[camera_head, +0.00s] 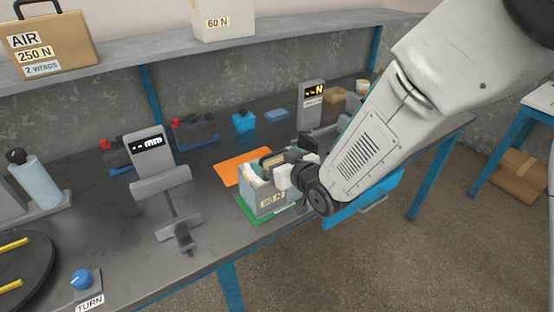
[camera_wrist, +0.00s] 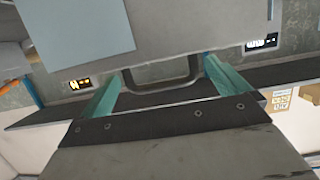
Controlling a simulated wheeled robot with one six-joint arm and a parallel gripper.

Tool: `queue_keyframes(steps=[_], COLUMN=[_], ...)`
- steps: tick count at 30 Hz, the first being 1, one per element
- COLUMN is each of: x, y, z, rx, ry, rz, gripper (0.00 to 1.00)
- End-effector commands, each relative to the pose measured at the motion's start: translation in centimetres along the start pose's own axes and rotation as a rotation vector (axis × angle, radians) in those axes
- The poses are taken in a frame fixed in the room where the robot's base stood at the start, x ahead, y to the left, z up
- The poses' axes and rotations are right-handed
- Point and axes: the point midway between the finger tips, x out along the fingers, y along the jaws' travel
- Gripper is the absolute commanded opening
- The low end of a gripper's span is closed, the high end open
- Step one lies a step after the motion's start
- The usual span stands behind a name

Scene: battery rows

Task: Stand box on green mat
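A grey box (camera_head: 266,199) with a "90 N" label stands upright over the green mat (camera_head: 246,210) near the bench's front edge. Green shows beside and below its base. Pale things show at its top. My gripper (camera_head: 276,163) is beside the box at its upper right, and my wrist partly hides this area. In the wrist view my gripper (camera_wrist: 160,75) has its two teal fingers wide apart. A dark handle (camera_wrist: 160,84) on a grey body (camera_wrist: 190,35) lies between the fingertips; I cannot see firm contact.
An orange mat (camera_head: 238,166) lies behind the box. A grey gauge with a "mm" display (camera_head: 149,144) stands to the left, and one marked "N" (camera_head: 312,97) behind. A blue drawer (camera_head: 375,198) is under my arm. A shelf (camera_head: 180,52) runs above the back.

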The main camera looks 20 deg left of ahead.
Motion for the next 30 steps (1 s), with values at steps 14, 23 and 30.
queue_keyframes(steps=[14,23,30], x=[-7.2,-11.5,-11.9], y=[0.0,0.0,0.0], z=[-0.3,-0.3,-0.3], rx=[0.000,0.000,0.000], ry=[0.001,0.000,-0.002], rz=[0.001,0.000,-0.001], gripper=[1.00,1.00,1.00])
